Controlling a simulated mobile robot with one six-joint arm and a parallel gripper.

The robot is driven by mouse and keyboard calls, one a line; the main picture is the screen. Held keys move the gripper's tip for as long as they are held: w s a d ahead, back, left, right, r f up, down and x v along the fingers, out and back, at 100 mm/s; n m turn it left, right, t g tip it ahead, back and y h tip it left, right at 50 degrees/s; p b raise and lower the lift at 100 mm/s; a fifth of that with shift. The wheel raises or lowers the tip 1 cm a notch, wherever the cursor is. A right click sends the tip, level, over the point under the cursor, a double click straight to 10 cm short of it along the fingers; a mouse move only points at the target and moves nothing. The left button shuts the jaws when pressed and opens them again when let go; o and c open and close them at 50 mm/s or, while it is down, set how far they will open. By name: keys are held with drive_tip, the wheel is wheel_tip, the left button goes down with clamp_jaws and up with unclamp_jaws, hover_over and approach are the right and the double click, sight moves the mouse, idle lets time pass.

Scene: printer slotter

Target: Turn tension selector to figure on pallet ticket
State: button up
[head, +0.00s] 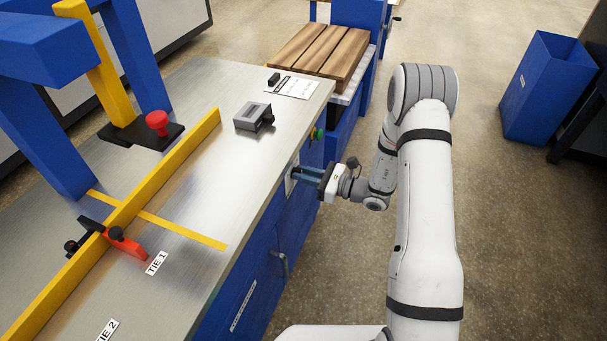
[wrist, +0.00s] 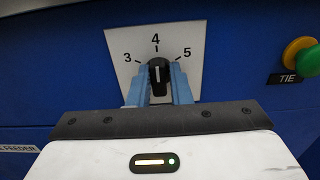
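The tension selector (wrist: 158,74) is a black knob on a white plate (wrist: 124,46) marked 3, 4 and 5, on the blue front of the machine. Its white pointer line stands upright, towards the 4. My gripper (wrist: 161,76) has its two blue fingers on either side of the knob, and the knob fills the gap between them. In the head view my gripper (head: 308,174) reaches the machine's side from the right, and the knob is hidden there. The pallet ticket (head: 291,86) is a white sheet on the far end of the metal top; its writing is too small to read.
A green and yellow button (wrist: 306,58) over a TIE label is right of the selector. A grey box (head: 252,116) with a black knob sits on the metal top. A door handle (head: 280,263) sticks out of the machine's side. The floor around my arm is clear.

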drive_tip(key=o, duration=0.4)
drive_tip(key=v, duration=0.8)
drive_tip(key=shift+a, duration=0.1)
